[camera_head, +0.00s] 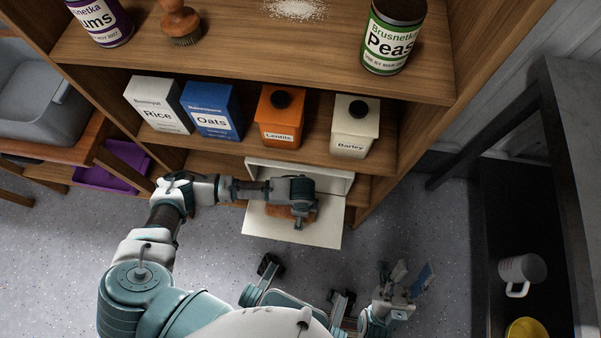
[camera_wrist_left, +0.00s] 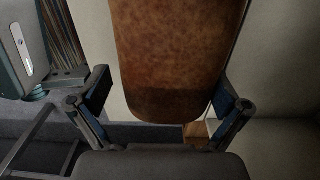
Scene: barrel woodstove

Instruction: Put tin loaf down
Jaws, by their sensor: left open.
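The tin loaf (camera_wrist_left: 180,50) is brown and fills the upper middle of the left wrist view, between the two spread fingers of my left gripper (camera_wrist_left: 160,92). In the head view, my left gripper (camera_head: 301,215) reaches over the loaf (camera_head: 308,217) and hides most of it. The loaf shows at the opening of a white box (camera_head: 335,180) with its front flap (camera_head: 262,225) lowered. I cannot tell if the loaf rests on the flap or inside the box. The left gripper is open. My right gripper (camera_head: 412,277) is open and empty over the floor.
The shelf above holds rice (camera_head: 157,105), oats (camera_head: 211,110), lentils (camera_head: 279,118) and barley (camera_head: 354,125) containers. A peas can (camera_head: 392,38) stands on the top shelf. A dark rack at right holds a white mug (camera_head: 520,268) and a yellow item (camera_head: 526,330). The floor between is clear.

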